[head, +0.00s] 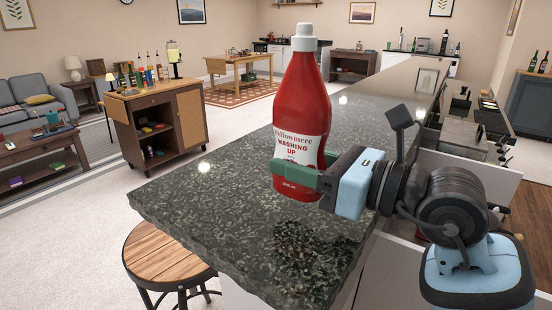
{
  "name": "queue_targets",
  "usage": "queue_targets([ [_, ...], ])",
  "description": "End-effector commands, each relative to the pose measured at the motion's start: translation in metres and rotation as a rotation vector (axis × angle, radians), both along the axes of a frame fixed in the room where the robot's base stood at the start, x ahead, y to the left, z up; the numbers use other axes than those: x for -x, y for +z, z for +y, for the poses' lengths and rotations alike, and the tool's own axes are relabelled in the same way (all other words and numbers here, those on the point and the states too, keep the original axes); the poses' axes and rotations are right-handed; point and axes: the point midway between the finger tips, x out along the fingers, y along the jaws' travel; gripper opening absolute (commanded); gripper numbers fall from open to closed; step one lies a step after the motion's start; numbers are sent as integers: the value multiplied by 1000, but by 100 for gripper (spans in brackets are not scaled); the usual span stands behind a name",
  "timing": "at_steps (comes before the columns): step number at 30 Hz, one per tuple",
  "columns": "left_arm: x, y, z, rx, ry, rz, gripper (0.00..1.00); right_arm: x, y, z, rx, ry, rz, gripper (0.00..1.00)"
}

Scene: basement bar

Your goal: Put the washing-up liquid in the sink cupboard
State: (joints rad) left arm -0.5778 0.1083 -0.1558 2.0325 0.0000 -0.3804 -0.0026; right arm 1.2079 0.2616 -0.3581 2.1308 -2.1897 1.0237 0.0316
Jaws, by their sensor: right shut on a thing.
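The washing-up liquid (299,98) is a red bottle with a white cap and a white label reading "WASHING UP". My right gripper (300,178) is shut on its lower part, with green fingers around it. The bottle is upright in front of the dark speckled counter. Its reflection shows on the counter below, and it looks held above the surface. My left gripper is not in view. I cannot pick out the sink cupboard for certain.
The stone counter (215,223) runs away to the back right, mostly clear nearby. A wooden stool (168,247) stands at its near left corner. A bar cart (160,115) with bottles stands farther left. Open floor lies between cart and counter.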

Motion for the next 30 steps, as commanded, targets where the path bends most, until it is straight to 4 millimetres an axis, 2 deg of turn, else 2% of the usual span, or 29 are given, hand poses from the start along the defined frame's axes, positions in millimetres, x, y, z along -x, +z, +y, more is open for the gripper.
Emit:
queue_targets([
  [1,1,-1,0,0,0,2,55,10,2,-11,-2,-1,-5,3],
  [6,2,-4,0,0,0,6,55,39,5,-38,1,-1,-4,3],
  [12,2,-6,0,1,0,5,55,62,8,-61,-2,-1,-2,3],
  [19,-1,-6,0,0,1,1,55,74,10,-72,-3,0,-2,3],
  [30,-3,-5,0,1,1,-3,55,74,10,-74,-2,-2,-2,3],
])
